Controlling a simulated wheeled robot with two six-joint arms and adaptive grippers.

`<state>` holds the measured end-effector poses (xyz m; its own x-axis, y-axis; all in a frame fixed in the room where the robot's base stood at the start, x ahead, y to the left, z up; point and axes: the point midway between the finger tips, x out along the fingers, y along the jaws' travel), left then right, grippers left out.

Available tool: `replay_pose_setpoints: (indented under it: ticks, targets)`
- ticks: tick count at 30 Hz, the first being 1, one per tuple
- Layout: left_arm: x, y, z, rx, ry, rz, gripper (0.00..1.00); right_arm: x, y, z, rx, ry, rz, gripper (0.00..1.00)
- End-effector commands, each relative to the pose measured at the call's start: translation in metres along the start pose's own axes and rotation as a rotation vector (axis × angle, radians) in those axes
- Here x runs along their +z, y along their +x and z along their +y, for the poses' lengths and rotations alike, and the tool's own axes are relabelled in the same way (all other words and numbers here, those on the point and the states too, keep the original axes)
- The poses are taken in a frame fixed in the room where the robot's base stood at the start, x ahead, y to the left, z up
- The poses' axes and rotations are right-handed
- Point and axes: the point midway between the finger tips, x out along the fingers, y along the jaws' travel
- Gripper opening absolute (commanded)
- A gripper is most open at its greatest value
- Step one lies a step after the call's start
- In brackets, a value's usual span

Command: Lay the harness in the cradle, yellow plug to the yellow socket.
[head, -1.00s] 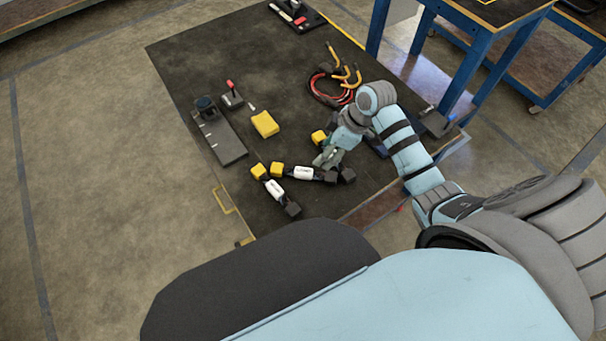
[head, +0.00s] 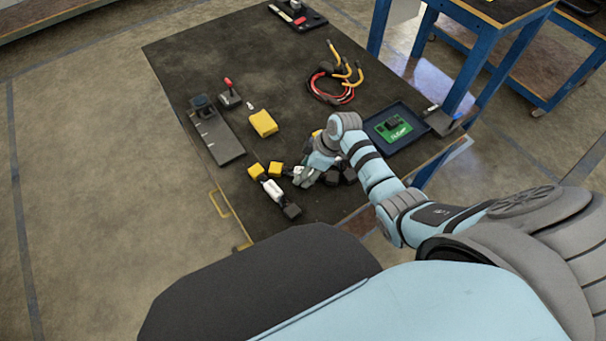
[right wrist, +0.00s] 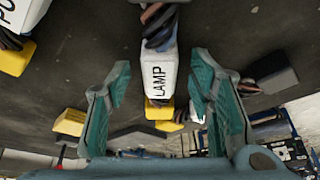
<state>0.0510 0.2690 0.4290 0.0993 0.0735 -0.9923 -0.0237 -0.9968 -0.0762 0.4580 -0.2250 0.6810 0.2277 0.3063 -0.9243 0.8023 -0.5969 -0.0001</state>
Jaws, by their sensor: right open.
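In the head view, one harness with a yellow plug (head: 257,170), white label (head: 272,188) and black end (head: 291,211) lies on the table's near part. A second yellow plug (head: 276,168) lies beside it, its harness partly hidden by my right gripper (head: 305,178). In the right wrist view, my right gripper (right wrist: 160,68) is open, with its fingers either side of a white label reading LAMP (right wrist: 158,68). A yellow plug (right wrist: 157,108) is below that label. Another label (right wrist: 15,12) is cut off at upper left. I cannot tell which fixture is the cradle. My left gripper is not in view.
A grey plate with a dark knob (head: 228,147) lies at the table's left edge, near a red-handled lever (head: 229,93) and a yellow block (head: 263,123). Red cables (head: 320,92) lie farther back. A dark tray (head: 373,117) holds a green board at right.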

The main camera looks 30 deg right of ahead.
Motion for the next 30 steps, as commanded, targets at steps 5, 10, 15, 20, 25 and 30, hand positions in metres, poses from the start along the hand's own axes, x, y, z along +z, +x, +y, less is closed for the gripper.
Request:
replay_pose_setpoints:
  ticks: [5,10,15,20,25,30]
  targets:
    - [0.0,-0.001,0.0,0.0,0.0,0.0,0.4,0.0,-0.001,0.0,0.0,0.0,0.0,0.24]
    - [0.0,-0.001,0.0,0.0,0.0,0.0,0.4,0.0,-0.001,0.0,0.0,0.001,0.0,0.0]
    - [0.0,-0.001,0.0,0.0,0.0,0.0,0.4,0.0,-0.001,0.0,0.001,0.001,0.0,0.0]
    - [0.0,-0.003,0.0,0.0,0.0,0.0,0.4,-0.002,-0.005,0.001,0.001,0.0,0.0,0.0]
    - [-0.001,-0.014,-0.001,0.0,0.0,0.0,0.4,-0.012,-0.029,0.001,0.002,-0.001,0.001,0.0]
    - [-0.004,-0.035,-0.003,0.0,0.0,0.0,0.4,-0.033,-0.079,0.002,0.005,-0.003,0.002,0.0]
